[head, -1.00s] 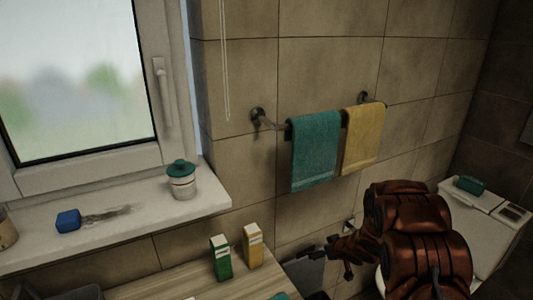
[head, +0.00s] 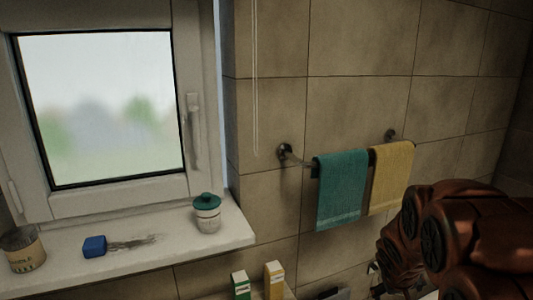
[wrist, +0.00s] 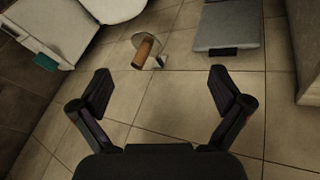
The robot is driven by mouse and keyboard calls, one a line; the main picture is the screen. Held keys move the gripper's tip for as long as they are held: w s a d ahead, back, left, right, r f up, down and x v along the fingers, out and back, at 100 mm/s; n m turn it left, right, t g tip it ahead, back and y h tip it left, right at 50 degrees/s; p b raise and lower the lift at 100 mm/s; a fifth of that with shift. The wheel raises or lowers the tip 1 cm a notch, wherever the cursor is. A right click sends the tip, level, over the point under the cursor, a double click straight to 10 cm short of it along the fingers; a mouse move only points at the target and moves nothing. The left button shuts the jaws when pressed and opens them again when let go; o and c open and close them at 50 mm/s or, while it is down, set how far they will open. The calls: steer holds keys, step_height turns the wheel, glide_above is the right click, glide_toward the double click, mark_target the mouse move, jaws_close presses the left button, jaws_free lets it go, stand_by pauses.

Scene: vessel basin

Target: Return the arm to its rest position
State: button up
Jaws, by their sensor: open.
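My gripper (wrist: 160,92) is open and empty in the wrist view, its two dark fingers wide apart above the tiled floor. In the head view my reddish-brown arm fills the lower right, and the gripper's fingertips are not clearly seen there. Nothing is between the fingers.
A teal towel (head: 341,190) and a yellow towel (head: 391,175) hang on the wall rail. The windowsill (head: 180,247) bears a lidded jar (head: 207,213), a blue block (head: 94,246) and a tin (head: 24,250). Green (head: 241,286) and yellow (head: 274,281) cartons stand below.

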steer(key=s+a+r+g+y, duration=0.1)
steer(key=s+a, duration=0.4)
steer(key=s, duration=0.6)
steer(key=s+a+r+g+y, duration=0.1)
steer(key=s+a+r+g, duration=0.2)
steer(key=s, duration=0.7)
steer(key=s+a+r+g+y, duration=0.1)
steer(key=s+a+r+g, duration=0.1)
steer(key=s+a, duration=0.5)
steer(key=s, duration=0.4)
steer(key=shift+s+a+r+y, duration=0.25)
steer(key=shift+s+a+y, duration=0.1)
steer(key=shift+a+y, duration=0.05)
